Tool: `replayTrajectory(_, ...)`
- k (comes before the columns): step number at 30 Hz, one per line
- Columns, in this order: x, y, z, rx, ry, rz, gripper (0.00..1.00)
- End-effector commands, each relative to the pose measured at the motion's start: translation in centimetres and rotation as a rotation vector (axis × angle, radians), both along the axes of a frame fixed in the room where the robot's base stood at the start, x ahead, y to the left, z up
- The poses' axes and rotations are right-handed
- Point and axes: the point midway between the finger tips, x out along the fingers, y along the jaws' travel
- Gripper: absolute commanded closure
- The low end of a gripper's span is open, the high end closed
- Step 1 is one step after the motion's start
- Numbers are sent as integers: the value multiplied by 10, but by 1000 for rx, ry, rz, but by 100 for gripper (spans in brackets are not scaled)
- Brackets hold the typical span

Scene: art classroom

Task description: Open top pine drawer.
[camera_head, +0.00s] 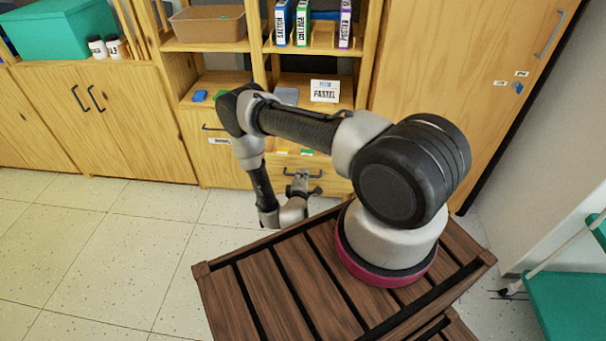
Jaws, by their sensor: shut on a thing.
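The pine drawer (336,186) is in the middle of the cabinet, below the open shelf and partly hidden by my arm. My gripper (300,183) is at the front of this drawer, shut on the handle. Small yellow and green things (307,152) show just above the drawer front. My arm hides much of the drawer's top, so I cannot tell how far it stands out.
A closed drawer front (217,130) with a dark handle is to the left. A Pastel sign (325,91) stands on the shelf above. Upright binders (302,23) are higher up. A tall pine door (470,80) is at the right. Tiled floor (130,235) lies clear at left.

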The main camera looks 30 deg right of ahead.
Motion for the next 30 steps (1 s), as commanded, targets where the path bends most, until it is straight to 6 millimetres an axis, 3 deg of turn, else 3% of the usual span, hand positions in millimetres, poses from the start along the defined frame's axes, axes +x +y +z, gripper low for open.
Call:
replayTrajectory(6,0,0,-1,1,2,0,100)
replayTrajectory(7,0,0,-1,1,2,0,89)
replayTrajectory(11,0,0,0,1,1,0,68)
replayTrajectory(22,-3,3,1,1,1,1,68)
replayTrajectory(30,-44,32,11,-2,3,7,68)
